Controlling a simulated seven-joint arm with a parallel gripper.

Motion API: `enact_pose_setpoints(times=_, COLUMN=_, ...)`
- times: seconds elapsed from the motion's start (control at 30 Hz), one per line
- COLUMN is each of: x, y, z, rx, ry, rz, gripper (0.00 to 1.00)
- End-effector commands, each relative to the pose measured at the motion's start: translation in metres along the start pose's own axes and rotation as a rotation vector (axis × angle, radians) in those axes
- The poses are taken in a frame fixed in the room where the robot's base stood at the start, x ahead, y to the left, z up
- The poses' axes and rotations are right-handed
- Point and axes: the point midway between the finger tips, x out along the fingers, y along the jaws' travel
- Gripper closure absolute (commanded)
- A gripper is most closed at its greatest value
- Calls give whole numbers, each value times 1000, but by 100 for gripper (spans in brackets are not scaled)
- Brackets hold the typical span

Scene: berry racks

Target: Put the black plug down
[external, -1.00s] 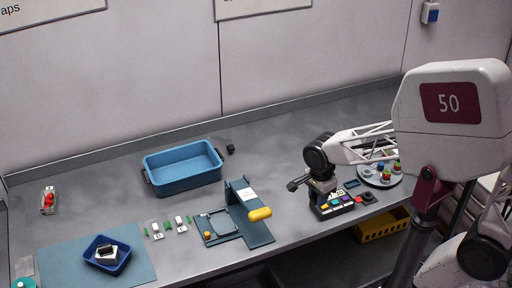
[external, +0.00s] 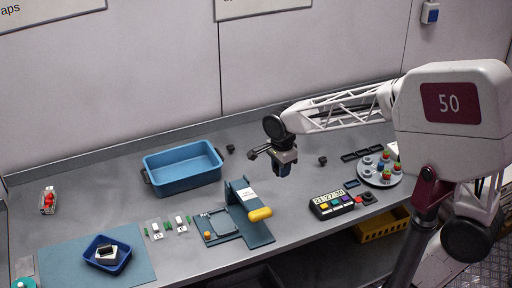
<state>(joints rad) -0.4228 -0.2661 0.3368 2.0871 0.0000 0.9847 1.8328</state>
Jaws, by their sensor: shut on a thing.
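My gripper (external: 284,172) hangs above the grey bench, right of the blue bin and behind the yellow-handled fixture. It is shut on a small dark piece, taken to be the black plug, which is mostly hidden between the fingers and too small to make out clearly. A small black block (external: 230,148) sits on the bench just right of the blue bin. Another small black block (external: 322,160) sits on the bench to the right of my gripper.
The blue bin (external: 183,181) stands at the back left. The teal fixture with a yellow handle (external: 260,214) is at the front middle. A button box with a display (external: 333,204) and a round plate with small cups (external: 365,180) stand right. Bare bench lies below my gripper.

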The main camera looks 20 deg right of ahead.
Motion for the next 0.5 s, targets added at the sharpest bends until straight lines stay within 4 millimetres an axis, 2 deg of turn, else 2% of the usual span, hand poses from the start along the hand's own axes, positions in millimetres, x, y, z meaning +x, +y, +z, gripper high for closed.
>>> enact_pose_setpoints(times=0.1, x=-4, y=-27, z=10, rx=9, ry=0, rz=0, gripper=93)
enact_pose_setpoints(times=0.5, x=-9, y=-110, z=44, rx=46, ry=0, rz=0, gripper=93)
